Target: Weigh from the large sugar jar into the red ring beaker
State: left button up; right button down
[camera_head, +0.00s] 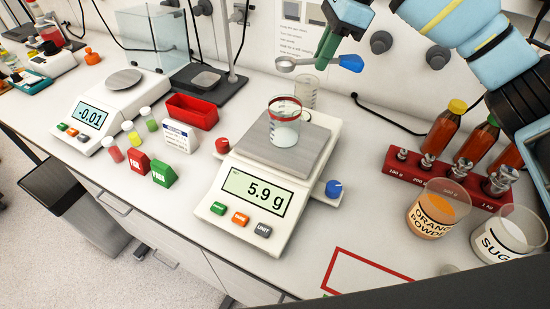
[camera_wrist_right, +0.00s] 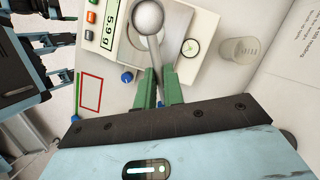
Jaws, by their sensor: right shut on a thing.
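The red ring beaker (camera_head: 284,131) stands upright on the pan of the front balance (camera_head: 262,236), whose display reads 5.9 g. It holds a little pale content. The sugar jar (camera_head: 508,235), labelled "SUG…", stands at the right edge, partly cut off by the frame. My right gripper (camera_head: 325,52) is shut on a metal spoon (camera_head: 286,65) with a blue handle end, above and slightly behind the beaker. In the right wrist view the spoon bowl (camera_wrist_right: 148,17) looks pale; whether it holds powder I cannot tell. My left gripper is not clearly visible.
An orange powder jar (camera_head: 432,223) stands left of the sugar jar. A red weight rack (camera_head: 446,181) and several bottles are behind them. An empty-looking beaker (camera_head: 308,92) stands behind the balance. A second balance (camera_head: 110,112) reads -0.01. A red-outlined square (camera_head: 366,263) marks bare bench.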

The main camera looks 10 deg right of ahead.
jog(key=shift+f, duration=0.1)
pick_arm(q)
jog(key=shift+w+r, duration=0.35)
jog(key=shift+r, duration=0.05)
pick_arm(e)
jog(key=shift+f, duration=0.1)
jog(key=shift+s+f+t, duration=0.1)
jog(key=shift+f+t, duration=0.7)
jog(key=shift+s+f+t+b, duration=0.1)
jog(key=shift+f+t+b, duration=0.2)
jog(key=shift+t+b, duration=0.3)
pick_arm(q)
jog(key=s+f, duration=0.2)
jog(key=shift+f, duration=0.3)
jog(key=shift+w+r, duration=0.1)
pick_arm(e)
jog(key=shift+r, duration=0.1)
jog(key=shift+n, duration=0.3)
